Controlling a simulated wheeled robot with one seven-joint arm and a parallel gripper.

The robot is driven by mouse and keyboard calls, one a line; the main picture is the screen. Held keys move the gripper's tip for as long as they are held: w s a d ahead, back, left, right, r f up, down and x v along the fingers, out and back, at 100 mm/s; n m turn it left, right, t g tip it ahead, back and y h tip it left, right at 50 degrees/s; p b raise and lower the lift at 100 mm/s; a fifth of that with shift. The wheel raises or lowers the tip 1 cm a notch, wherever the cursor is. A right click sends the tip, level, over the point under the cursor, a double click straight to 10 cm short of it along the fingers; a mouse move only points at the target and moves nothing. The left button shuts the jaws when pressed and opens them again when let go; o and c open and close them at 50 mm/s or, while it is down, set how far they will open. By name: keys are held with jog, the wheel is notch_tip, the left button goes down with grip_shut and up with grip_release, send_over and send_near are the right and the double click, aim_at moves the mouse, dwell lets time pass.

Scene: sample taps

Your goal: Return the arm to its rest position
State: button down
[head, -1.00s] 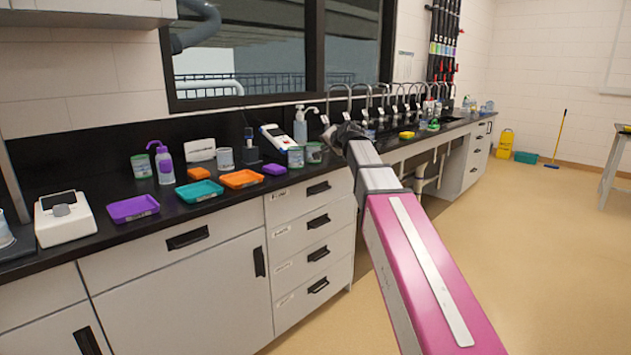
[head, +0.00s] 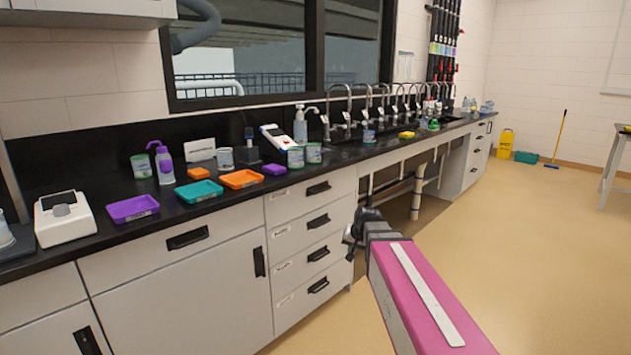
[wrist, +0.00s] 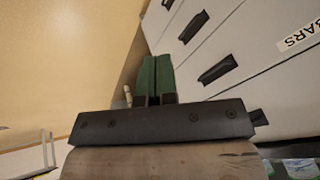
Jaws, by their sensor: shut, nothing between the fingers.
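My gripper shows in the wrist view, where its two green fingers (wrist: 155,78) are pressed together with nothing between them. In the head view my pink arm reaches up from the lower right, and its dark wrist end (head: 362,230) is below counter height, in front of the open space under the sinks. The fingertips are hard to make out in the head view. The gripper is apart from the drawer fronts, which show beside it in the wrist view (wrist: 215,60).
A black counter (head: 190,212) holds trays, jars, bottles and a white meter (head: 64,218). A row of taps (head: 380,105) stands along the back. The drawer cabinet (head: 312,240) is just left of my arm.

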jog(key=s+d+f+n+g+h, duration=0.1)
jog(key=s+d+f+g, duration=0.1)
jog(key=s+f, duration=0.4)
jog(key=s+d+f+g+h, duration=0.1)
jog(key=s+d+f+g, duration=0.1)
jog(key=s+f, duration=0.4)
jog(key=s+d, duration=0.1)
jog(key=s, duration=0.3)
jog(key=shift+s+d+f+n+g, duration=0.2)
jog(key=shift+d+f+n+g, duration=0.1)
jog(key=shift+n, duration=0.1)
